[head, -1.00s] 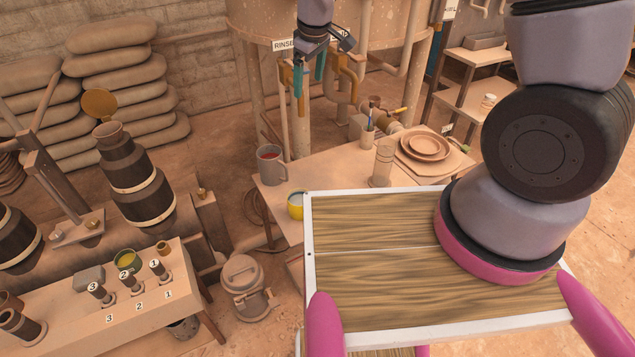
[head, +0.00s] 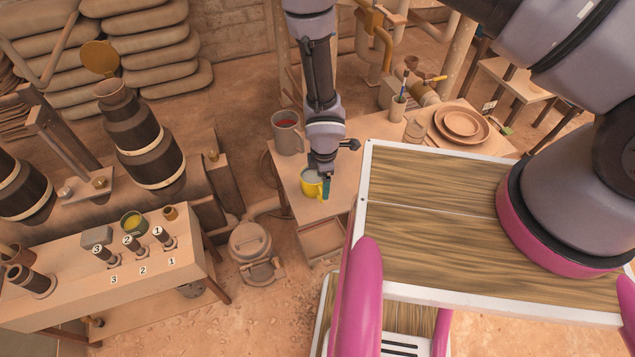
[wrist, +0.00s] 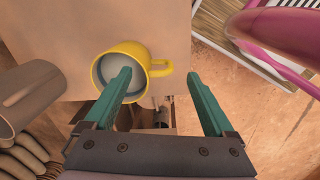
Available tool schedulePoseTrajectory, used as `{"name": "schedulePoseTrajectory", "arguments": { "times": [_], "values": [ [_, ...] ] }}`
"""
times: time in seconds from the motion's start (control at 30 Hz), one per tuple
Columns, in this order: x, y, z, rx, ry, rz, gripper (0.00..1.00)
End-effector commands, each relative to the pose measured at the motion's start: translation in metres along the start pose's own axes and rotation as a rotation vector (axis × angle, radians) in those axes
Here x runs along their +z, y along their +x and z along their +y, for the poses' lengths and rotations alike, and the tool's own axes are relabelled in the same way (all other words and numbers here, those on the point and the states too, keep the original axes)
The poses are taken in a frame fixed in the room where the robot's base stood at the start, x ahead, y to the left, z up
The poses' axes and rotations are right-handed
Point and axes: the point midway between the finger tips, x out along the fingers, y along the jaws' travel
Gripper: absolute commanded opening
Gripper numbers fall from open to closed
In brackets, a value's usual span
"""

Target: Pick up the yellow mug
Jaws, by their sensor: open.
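The yellow mug (head: 310,192) stands upright near the left front edge of the small table (head: 335,207). My gripper (head: 327,186) points down at it and partly hides it in the head view. In the wrist view the yellow mug (wrist: 104,54) shows a pale inside, with its handle toward the right. My gripper (wrist: 158,73) is open and empty. Its left finger overlaps the mug's opening and its right finger is past the handle, so the handle side shows between them. I cannot tell how deep the fingertips are, or whether they touch.
A grey mug (head: 288,134) with red contents stands just behind the yellow mug and also shows in the wrist view (wrist: 28,98). A brush cup (head: 397,108) and stacked plates (head: 461,124) are farther right. A bench (head: 200,255) with numbered pegs is at left.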

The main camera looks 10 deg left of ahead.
Motion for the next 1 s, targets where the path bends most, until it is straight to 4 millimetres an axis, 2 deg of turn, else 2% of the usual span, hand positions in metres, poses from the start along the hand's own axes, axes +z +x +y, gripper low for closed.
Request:
{"name": "schedulePoseTrajectory", "arguments": {
  "times": [0.1, 0.33, 0.6, 0.9, 0.93, 1.0],
  "values": [
    [0.000, 0.019, 0.000, 0.000, 0.001, -0.002, 0.89],
    [-0.001, 0.036, 0.000, 0.001, 0.002, 0.000, 0.89],
    [-0.004, 0.074, 0.000, 0.000, 0.003, -0.001, 0.89],
    [-0.004, 0.080, 0.000, 0.001, 0.003, 0.000, 0.89],
    [-0.004, 0.080, 0.000, 0.001, 0.003, 0.000, 0.85],
    [-0.004, 0.080, 0.000, 0.001, 0.004, 0.000, 0.58]
  ]
}}
